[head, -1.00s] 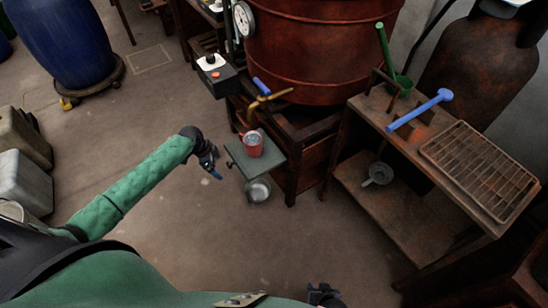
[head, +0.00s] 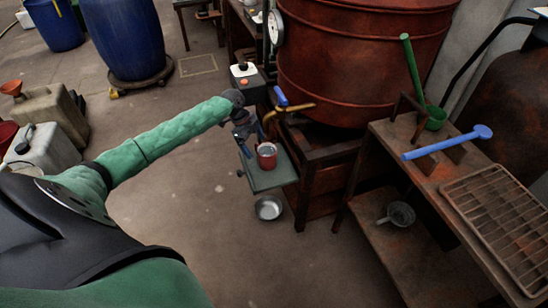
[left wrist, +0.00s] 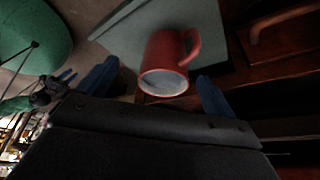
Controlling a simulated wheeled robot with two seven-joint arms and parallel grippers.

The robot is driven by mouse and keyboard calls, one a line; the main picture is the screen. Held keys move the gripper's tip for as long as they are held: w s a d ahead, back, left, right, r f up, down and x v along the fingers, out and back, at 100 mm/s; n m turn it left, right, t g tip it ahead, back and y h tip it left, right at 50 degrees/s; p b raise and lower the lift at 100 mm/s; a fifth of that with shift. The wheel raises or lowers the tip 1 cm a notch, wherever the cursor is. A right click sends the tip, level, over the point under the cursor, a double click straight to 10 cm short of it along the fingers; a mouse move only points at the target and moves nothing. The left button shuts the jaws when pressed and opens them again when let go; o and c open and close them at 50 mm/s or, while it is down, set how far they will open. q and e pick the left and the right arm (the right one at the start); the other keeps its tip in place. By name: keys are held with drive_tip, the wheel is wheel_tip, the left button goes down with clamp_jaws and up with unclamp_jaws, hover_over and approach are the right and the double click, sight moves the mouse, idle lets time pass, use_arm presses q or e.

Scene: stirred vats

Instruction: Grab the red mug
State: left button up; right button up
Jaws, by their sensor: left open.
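The red mug (head: 267,157) stands upright on a small grey-green shelf (head: 270,180) under a brass tap (head: 290,108) with a blue handle. Its inside looks pale grey. My left gripper (head: 248,146) is open, just left of the mug at about its height. In the left wrist view the mug (left wrist: 164,58) appears between the two blue fingers of my left gripper (left wrist: 156,84), its handle to the right. I see no clear contact with the fingers. My right gripper (left wrist: 56,86) shows small at the left of that view; its jaws are unclear.
The rust-red vat (head: 360,60) stands behind the shelf on a dark frame. A switch box (head: 247,80) is close above my left wrist. A metal bowl (head: 268,208) sits below the shelf. A rusty bench (head: 410,170) stands to the right. The floor in front is clear.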

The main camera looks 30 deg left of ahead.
sight(265, 155)
use_arm(q)
drive_tip(key=shift+w+b+x, duration=0.1)
drive_tip(key=shift+w+x, duration=0.1)
drive_tip(key=shift+x, duration=1.15)
drive_tip(key=shift+w+b+x, duration=0.1)
drive_tip(key=shift+w+x, duration=0.15)
drive_tip(key=shift+x, duration=1.05)
drive_tip(key=shift+w+b+x, duration=0.1)
drive_tip(key=shift+w+x, duration=0.1)
drive_tip(key=shift+x, duration=1.15)
drive_tip(key=shift+d+r, duration=0.1)
drive_tip(key=shift+r, duration=0.05)
drive_tip(key=shift+c, duration=0.2)
drive_tip(key=c, duration=1.4)
drive_tip(key=shift+r, duration=0.15)
